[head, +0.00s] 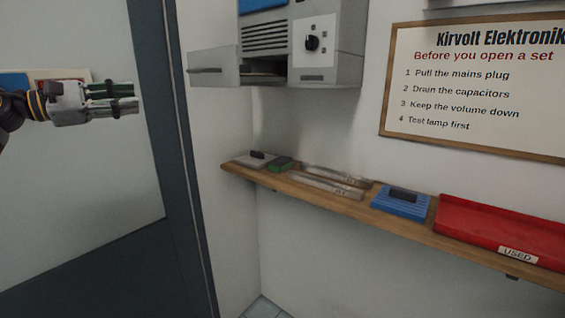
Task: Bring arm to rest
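My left gripper (124,98) is at the left, in front of the pale door panel, with its fingers pointing right. The two fingers lie close together, one above the other, with dark green and grey parts along them. I cannot tell whether they are apart or closed, and I see no clear object held. The gripper is well away from the shelf. My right gripper is not in view.
A grey cabinet (343,70) has an open drawer (214,68) above. A sign (480,90) hangs right.

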